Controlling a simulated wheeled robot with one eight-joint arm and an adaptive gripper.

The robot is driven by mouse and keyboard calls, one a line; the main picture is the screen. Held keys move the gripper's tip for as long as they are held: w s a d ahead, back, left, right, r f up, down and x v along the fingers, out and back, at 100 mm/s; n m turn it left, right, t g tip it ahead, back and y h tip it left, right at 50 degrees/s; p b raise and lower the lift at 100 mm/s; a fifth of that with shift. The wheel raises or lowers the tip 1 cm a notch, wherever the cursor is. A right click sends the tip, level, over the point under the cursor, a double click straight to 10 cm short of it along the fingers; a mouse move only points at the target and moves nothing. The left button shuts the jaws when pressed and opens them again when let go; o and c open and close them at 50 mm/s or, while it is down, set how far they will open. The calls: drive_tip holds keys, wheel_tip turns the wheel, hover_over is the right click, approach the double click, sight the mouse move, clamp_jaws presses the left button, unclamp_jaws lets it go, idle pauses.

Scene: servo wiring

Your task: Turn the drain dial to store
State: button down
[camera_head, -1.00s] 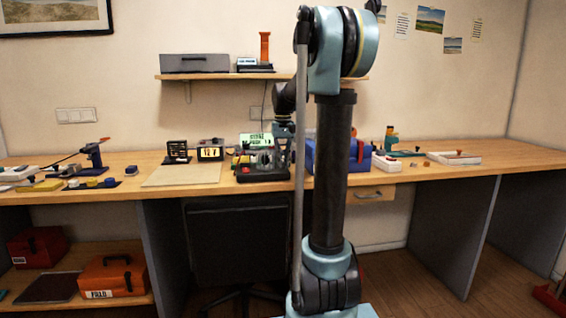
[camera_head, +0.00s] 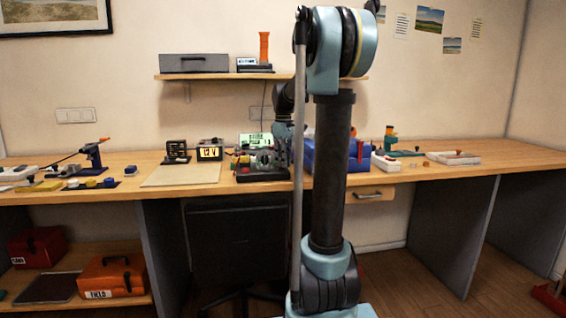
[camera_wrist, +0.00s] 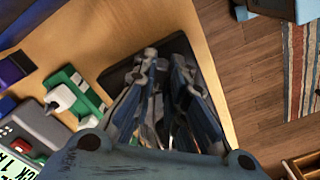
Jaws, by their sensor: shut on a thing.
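The servo tester (camera_head: 262,175), a dark unit with a lit green display (camera_head: 256,139), stands on the bench. In the head view my gripper (camera_head: 268,157) is at the front of the display. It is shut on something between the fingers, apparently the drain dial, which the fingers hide. The dial's pointer and markings cannot be seen.
Beside the fingers are a green block with a white plug (camera_wrist: 62,97) and a red button (camera_wrist: 22,145). The beige mat (camera_head: 180,175) is clear.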

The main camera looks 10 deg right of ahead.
drive_tip(key=shift+n, duration=1)
drive_tip(key=c, duration=1.9)
unclamp_jaws()
wheel_tip(320, 180, up, 12)
